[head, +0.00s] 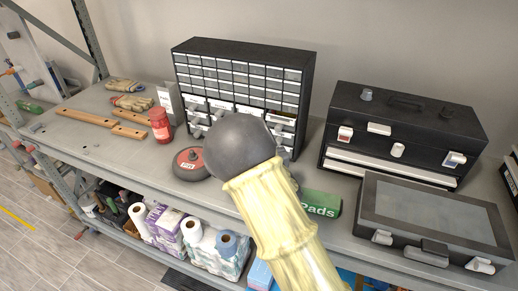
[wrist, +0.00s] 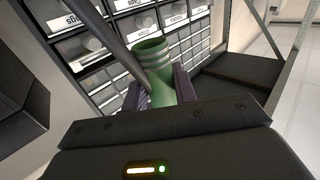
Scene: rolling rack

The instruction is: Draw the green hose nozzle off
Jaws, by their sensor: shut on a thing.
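The green hose nozzle (wrist: 154,62) shows in the wrist view, with a ribbed round mouth at its upper end. My gripper (wrist: 158,92) is shut on its body, one finger on each side. The nozzle's lower end is hidden behind the gripper housing. A dark rod (wrist: 112,40) runs diagonally just left of the nozzle; I cannot tell whether they touch. In the head view my arm covers the middle, and neither the gripper nor the nozzle can be made out.
A drawer cabinet (head: 244,68) stands behind my arm on the shelf (head: 95,140). A red jar (head: 159,125) and a dark disc (head: 188,164) are to the left. A black toolbox (head: 400,112), a flat case (head: 430,215) and a green Pads box (head: 320,204) are to the right.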

